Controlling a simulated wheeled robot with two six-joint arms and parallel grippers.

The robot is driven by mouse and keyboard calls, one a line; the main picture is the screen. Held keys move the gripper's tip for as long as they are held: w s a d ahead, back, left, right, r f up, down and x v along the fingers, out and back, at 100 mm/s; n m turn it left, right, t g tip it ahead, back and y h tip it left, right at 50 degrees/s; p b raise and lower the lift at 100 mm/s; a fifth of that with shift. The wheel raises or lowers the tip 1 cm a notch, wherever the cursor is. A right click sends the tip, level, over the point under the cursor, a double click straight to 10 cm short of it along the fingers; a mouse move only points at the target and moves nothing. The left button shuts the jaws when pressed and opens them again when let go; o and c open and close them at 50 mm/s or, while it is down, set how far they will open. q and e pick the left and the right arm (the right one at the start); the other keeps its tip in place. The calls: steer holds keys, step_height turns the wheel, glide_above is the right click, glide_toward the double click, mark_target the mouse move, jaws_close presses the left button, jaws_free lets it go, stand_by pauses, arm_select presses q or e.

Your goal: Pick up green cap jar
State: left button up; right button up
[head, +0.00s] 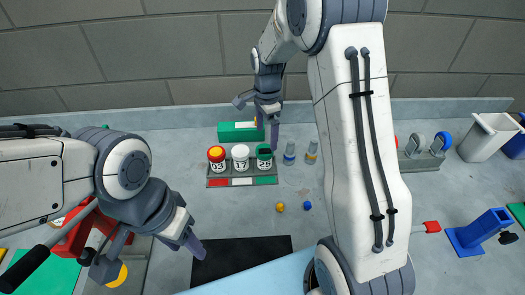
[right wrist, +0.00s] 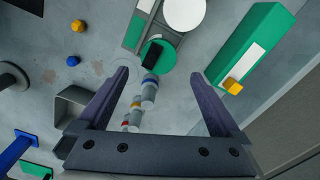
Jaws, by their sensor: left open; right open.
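The green cap jar (head: 264,161) stands upright at the right end of a small rack, beside a white-capped jar (head: 240,157) and a red-capped jar (head: 217,158). In the right wrist view its green lid (right wrist: 158,47) shows from above, with a small black piece on it. My right gripper (head: 257,118) is open and empty, above and just behind the jar in the head view. In the right wrist view the lid lies between and slightly beyond the fingertips (right wrist: 159,76), apart from both. My left gripper (head: 149,258) is open and empty at lower left, far from the jar.
A green box (head: 240,132) with a yellow knob lies behind the rack (head: 215,183), close to my right gripper. Two small grey cylinders (head: 289,154) stand right of the jar. Yellow and blue pieces (head: 307,205) lie in front. A black mat (head: 232,258) lies near my left gripper.

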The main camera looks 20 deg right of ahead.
mark_target(264, 150)
steer(key=f, duration=0.3)
steer(key=shift+a+p, duration=0.3)
steer(key=f+p, duration=0.1)
steer(key=f, duration=0.1)
steer(key=f+p, duration=0.1)
steer(key=f, duration=0.1)
steer(key=shift+s+a+p, duration=0.1)
steer(key=shift+s+p, duration=0.1)
steer(key=shift+p, duration=0.1)
steer(key=shift+f, duration=0.75)
steer(key=c, duration=1.4)
steer(key=shift+r, duration=0.15)
